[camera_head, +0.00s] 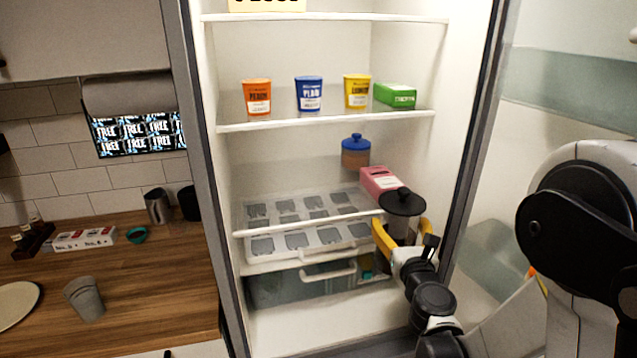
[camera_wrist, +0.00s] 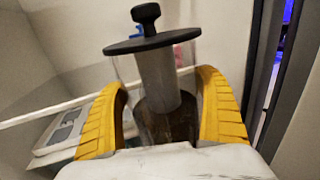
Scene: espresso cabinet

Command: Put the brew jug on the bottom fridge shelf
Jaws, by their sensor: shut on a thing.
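The brew jug (camera_head: 403,229) is a clear vessel with a wide black lid and knob, a grey inner cylinder and dark contents. In the wrist view the brew jug (camera_wrist: 158,75) stands between the yellow fingers of my gripper (camera_wrist: 165,95), lid up and slightly tilted in the picture. My gripper (camera_head: 400,240) is shut on it at the fridge's right side, near the front edge of the lowest white shelf (camera_head: 300,226). I cannot tell whether the jug touches that shelf. My gripper hides its lower part.
A pink carton (camera_head: 381,184) is close behind the jug, with a blue-lidded jar (camera_head: 355,151) farther back. A grey-white compartment tray (camera_head: 310,237) fills the left and middle. A clear drawer (camera_head: 290,286) is below. The fridge's right frame (camera_head: 470,150) is close by.

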